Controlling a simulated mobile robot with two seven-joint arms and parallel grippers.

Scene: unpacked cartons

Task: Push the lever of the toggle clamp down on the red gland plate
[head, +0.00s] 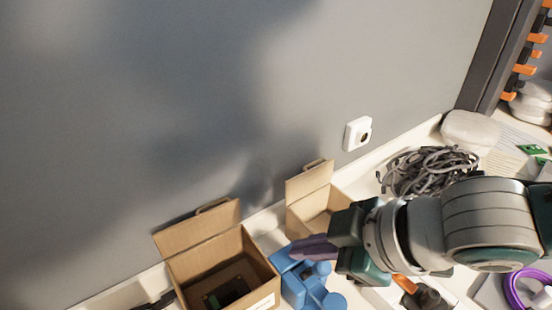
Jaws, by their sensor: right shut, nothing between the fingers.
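My right gripper (300,248) comes in from the right, its purple-grey fingers pressed together with nothing between them. The fingertips are over or against a blue object (318,291) with rounded parts, between and in front of two open cartons. I cannot tell whether they touch it, or whether it is part of the toggle clamp. I cannot make out a clamp lever or a red gland plate; my right arm hides part of the surface. My left gripper is not in view.
One open carton (259,298) holds a dark item; a second open carton (299,213) stands behind the blue object. A heap of grey cable (428,168) and a purple ring (514,291) lie at the right. The grey wall carries a white socket (357,133).

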